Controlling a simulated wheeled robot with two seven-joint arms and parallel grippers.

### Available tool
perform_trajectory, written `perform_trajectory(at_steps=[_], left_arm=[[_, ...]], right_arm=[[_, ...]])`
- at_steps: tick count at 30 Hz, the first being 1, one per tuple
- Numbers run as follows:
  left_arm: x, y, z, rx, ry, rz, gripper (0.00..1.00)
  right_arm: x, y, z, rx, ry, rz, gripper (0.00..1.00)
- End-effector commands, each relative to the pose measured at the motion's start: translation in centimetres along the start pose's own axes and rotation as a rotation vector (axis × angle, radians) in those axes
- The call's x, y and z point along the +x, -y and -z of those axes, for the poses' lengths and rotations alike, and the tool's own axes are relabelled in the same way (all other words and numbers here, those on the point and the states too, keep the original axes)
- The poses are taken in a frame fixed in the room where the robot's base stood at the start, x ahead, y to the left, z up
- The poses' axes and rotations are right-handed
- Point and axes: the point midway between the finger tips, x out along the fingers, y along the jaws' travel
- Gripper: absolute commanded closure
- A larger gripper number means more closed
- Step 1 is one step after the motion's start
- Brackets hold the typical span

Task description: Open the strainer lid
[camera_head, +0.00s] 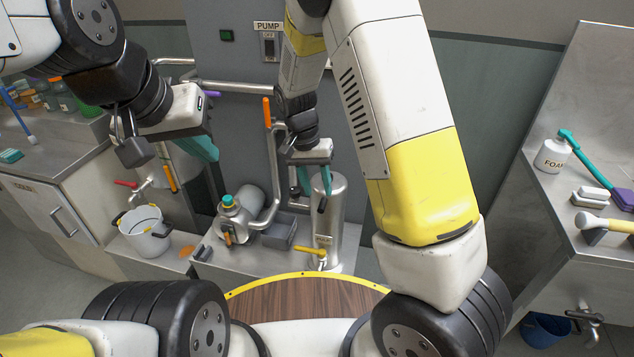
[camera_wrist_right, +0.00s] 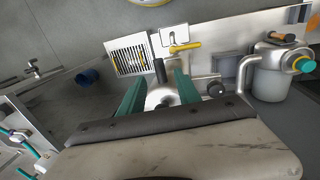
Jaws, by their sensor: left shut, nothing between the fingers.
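The strainer appears to be the upright steel cylinder (camera_head: 328,225) at the middle of the head view, with its round metal lid (camera_head: 339,182) on top and seemingly closed. A dark handle (camera_wrist_right: 160,70) shows at the lid in the right wrist view. My right gripper (camera_head: 314,183) is at the top of the cylinder, its teal fingers apart. In the right wrist view the fingers (camera_wrist_right: 158,92) stand on both sides of the lid; I cannot tell whether they touch it. My left gripper (camera_head: 206,150) is shut and empty, up to the left, away from the strainer.
A pump (camera_head: 236,213) with a teal cap and bent steel pipes stands left of the strainer. A yellow valve handle (camera_head: 310,251) is low in front. A white bucket (camera_head: 146,234) stands further left. A round wooden top (camera_head: 300,298) lies nearest me.

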Motion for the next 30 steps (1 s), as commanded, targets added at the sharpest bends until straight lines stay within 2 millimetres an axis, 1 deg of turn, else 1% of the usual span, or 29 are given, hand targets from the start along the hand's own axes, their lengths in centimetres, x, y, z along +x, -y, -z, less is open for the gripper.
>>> perform_trajectory(at_steps=[1, 3, 6, 9, 13, 19, 20, 24, 26, 30], left_arm=[[0.0, 0.0, 0.0, 0.0, 0.0, 0.0, 1.0], [0.0, 0.0, 0.0, 0.0, 0.0, 0.0, 1.0], [0.0, 0.0, 0.0, 0.0, 0.0, 0.0, 1.0], [0.0, 0.0, 0.0, 0.0, 0.0, 0.0, 1.0], [0.0, 0.0, 0.0, 0.0, 0.0, 0.0, 1.0], [0.0, 0.0, 0.0, 0.0, 0.0, 0.0, 1.0], [0.0, 0.0, 0.0, 0.0, 0.0, 0.0, 1.0], [0.0, 0.0, 0.0, 0.0, 0.0, 0.0, 1.0], [0.0, 0.0, 0.0, 0.0, 0.0, 0.0, 1.0], [0.0, 0.0, 0.0, 0.0, 0.0, 0.0, 1.0]], right_arm=[[1.0, -0.1, 0.0, 0.001, 0.003, -0.003, 0.6], [2.1, -0.1, 0.0, 0.001, 0.003, -0.002, 0.6], [3.5, 0.0, 0.0, 0.0, 0.002, -0.002, 0.6], [4.3, 0.0, 0.0, 0.0, 0.001, -0.001, 0.6], [4.8, 0.0, 0.0, 0.0, 0.0, 0.001, 0.6], [4.8, 0.0, 0.0, -0.001, 0.0, 0.001, 0.6], [4.8, 0.0, 0.0, -0.001, 0.0, 0.001, 0.62], [4.8, 0.0, 0.0, -0.001, 0.0, 0.001, 0.9], [4.8, 0.0, 0.0, -0.001, 0.0, 0.001, 1.0], [4.8, 0.0, 0.0, -0.001, 0.0, 0.001, 1.0]])
